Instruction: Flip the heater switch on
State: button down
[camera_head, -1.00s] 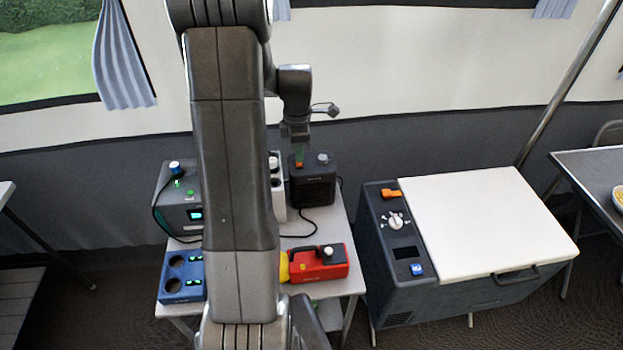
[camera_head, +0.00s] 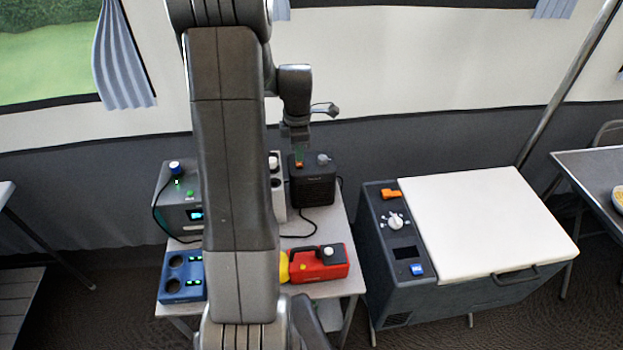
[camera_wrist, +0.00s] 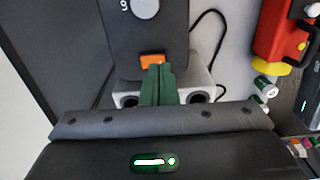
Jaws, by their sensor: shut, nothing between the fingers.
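The heater (camera_head: 313,181) is a small black box with a grille at the back of the small table. On its top are an orange rocker switch (camera_wrist: 152,60) and a grey knob (camera_wrist: 145,8), both seen in the wrist view. My gripper (camera_wrist: 158,68) has green fingers, closed together and empty. The fingertips are right at the near edge of the orange switch and hide part of it; I cannot tell whether they touch. In the head view my gripper (camera_head: 299,158) points down over the heater's top, and the switch is mostly hidden.
A white unit with round sockets (camera_wrist: 205,85) stands beside the heater. A red device (camera_head: 320,262), a blue box (camera_head: 182,278) and a grey power unit (camera_head: 178,215) share the table. A black cable (camera_head: 318,225) lies there. A cool box (camera_head: 480,225) stands right.

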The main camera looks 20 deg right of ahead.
jog(key=shift+f+b, duration=0.65)
jog(key=shift+f, duration=0.3)
dwell(0.6)
jog(key=shift+r, duration=0.1)
jog(key=shift+r+p, duration=2.55)
jog(key=shift+r, duration=0.9)
jog(key=shift+a+f+b, duration=0.15)
jog(key=shift+b, duration=0.2)
